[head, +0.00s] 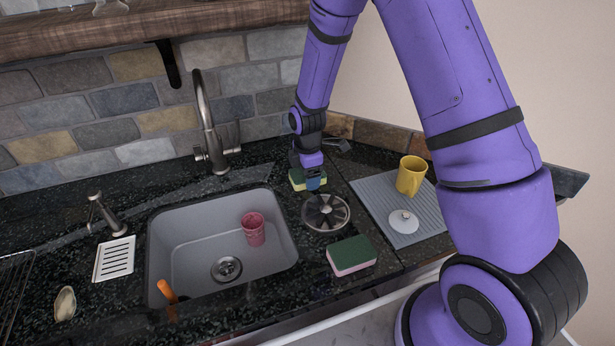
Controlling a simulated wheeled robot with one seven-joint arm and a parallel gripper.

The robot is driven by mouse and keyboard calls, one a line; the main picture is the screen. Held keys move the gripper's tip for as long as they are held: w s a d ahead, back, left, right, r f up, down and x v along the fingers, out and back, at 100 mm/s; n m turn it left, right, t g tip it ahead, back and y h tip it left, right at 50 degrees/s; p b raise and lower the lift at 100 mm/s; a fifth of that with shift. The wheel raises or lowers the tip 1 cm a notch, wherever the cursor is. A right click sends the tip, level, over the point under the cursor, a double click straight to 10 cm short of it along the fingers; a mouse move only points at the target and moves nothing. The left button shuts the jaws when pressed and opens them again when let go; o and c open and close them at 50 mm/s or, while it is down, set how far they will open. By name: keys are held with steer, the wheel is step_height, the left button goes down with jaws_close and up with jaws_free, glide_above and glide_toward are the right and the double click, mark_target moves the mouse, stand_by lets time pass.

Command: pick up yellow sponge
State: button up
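A sponge with a green top and a yellow lower layer (296,182) lies on the dark counter behind the right rear corner of the sink. My gripper (314,188) points down at its right end and covers part of it. I cannot tell whether the fingers touch the sponge or stand in front of it. The fingers are small and dark here, so their opening does not show.
A round metal strainer (326,212) is just in front of my gripper. A green and pink sponge (351,256) lies nearer. A yellow mug (411,175) stands on a grey mat (375,196) at right. The sink (180,252) holds a pink cup (253,229); a tall faucet (208,125) stands behind.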

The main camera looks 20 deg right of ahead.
steer(key=c, duration=0.5)
steer(key=shift+r, duration=0.15)
steer(key=shift+r, duration=0.25)
step_height(320, 180, up, 3)
steer(key=s+a, duration=0.3)
steer(key=a, duration=0.1)
steer(key=s+a, duration=0.3)
steer(key=a, duration=0.1)
steer(key=s+a+r, duration=0.1)
steer(key=s+a, duration=0.2)
steer(key=a, duration=0.2)
steer(key=shift+s+r, duration=0.1)
steer(key=shift+s, duration=0.1)
